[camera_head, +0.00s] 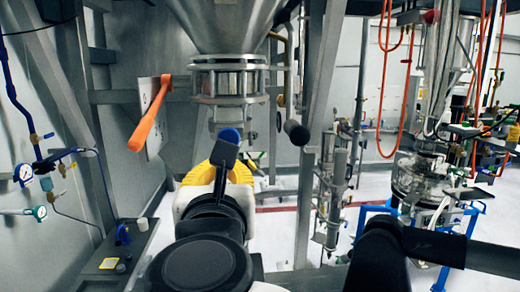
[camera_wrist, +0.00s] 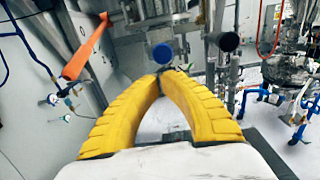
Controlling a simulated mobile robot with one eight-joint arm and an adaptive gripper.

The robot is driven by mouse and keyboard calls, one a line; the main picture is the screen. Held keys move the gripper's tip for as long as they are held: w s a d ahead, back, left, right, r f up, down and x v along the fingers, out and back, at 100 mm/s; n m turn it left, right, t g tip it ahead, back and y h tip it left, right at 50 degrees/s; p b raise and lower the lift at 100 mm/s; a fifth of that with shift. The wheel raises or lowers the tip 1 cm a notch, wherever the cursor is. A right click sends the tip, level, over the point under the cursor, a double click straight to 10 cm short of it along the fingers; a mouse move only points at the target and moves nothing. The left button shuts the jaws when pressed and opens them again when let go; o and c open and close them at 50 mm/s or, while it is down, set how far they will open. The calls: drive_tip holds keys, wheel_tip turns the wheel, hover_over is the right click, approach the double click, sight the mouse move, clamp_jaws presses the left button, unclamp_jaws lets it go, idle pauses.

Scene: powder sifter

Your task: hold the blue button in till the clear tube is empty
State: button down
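The blue button (camera_head: 230,135) is a round cap below the hopper's metal outlet. In the wrist view the blue button (camera_wrist: 162,54) faces me, just above and beyond my fingertips. My gripper (camera_wrist: 159,77) has two yellow ribbed fingers, bowed outward, with their tips together and nothing between them. I cannot tell whether the tips touch the button. In the head view my gripper's yellow fingers are mostly hidden by my own wrist. The clear tube (camera_head: 228,83) seems to be the short section in the metal cage under the hopper. I cannot make out its contents.
An orange lever (camera_head: 150,115) hangs left of the outlet. A black round end (camera_head: 297,132) juts out right of the button. Steel legs and bars stand on both sides. Blue pipes with gauges (camera_head: 23,174) run along the left.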

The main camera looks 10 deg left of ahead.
sight(229, 137)
drive_tip(key=p+x, duration=0.2)
drive_tip(key=x, duration=1.1)
drive_tip(key=shift+w, duration=0.4)
drive_tip(key=shift+b+x, duration=0.35)
drive_tip(key=shift+x, duration=0.85)
drive_tip(key=shift+w+d+r, duration=0.1)
idle(5.0)
